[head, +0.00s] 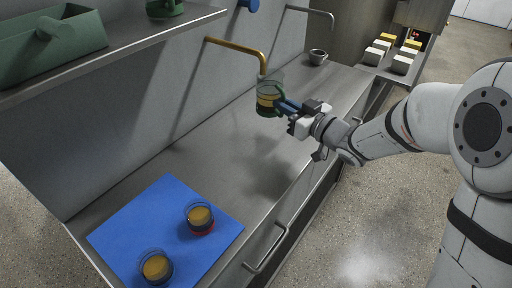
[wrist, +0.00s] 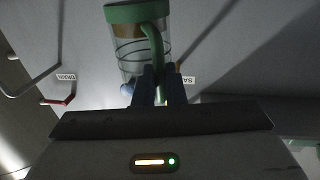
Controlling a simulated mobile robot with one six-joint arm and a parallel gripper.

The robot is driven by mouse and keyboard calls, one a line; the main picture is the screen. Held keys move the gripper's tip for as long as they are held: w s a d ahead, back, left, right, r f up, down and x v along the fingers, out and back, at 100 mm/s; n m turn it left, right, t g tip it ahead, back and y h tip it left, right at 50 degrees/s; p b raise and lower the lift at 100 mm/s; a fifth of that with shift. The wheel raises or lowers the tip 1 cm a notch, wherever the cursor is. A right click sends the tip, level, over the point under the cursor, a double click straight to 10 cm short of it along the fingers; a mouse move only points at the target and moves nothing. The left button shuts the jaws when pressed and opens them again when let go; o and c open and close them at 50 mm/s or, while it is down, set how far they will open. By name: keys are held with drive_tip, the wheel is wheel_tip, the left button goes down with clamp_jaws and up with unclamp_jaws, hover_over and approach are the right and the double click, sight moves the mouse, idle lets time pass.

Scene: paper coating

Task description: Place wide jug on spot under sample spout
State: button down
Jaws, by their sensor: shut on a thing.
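The wide jug (head: 268,88) is clear, with a green base and handle and a yellowish band that may be its contents or the spout behind it. My gripper (head: 282,104) is shut on its green handle (wrist: 153,48) and holds it above the steel counter. In the wrist view the jug's clear body (wrist: 128,45) and green end show beyond the fingers. A brass spout (head: 240,46) comes from the wall, and its tip is right at the jug's top in the head view. The gap between them cannot be told. A label starting "SA" (wrist: 188,80) is partly hidden by my gripper.
A grey spout (head: 312,11) stands farther back, with a small metal bowl (head: 318,57) below. A DRAIN label (wrist: 69,78) and red handle (wrist: 62,101) show on the wall. A blue mat (head: 140,220) bears two amber-filled glass vessels. The middle counter (head: 200,155) is clear.

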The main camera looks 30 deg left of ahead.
drive_tip(key=f+b, duration=0.1)
drive_tip(key=f, duration=0.1)
drive_tip(key=s+f+g+b, duration=0.1)
drive_tip(key=f+b, duration=0.1)
drive_tip(key=s+f+n+g+b, duration=0.1)
drive_tip(key=f+b, duration=0.1)
drive_tip(key=f, duration=0.1)
drive_tip(key=shift+s+a+y, duration=0.1)
drive_tip(key=shift+s+y, duration=0.15)
drive_tip(key=shift+y, duration=0.05)
idle(0.3)
drive_tip(key=shift+f+b, duration=0.25)
drive_tip(key=shift+b, duration=0.15)
drive_tip(key=c, duration=1.5)
unclamp_jaws()
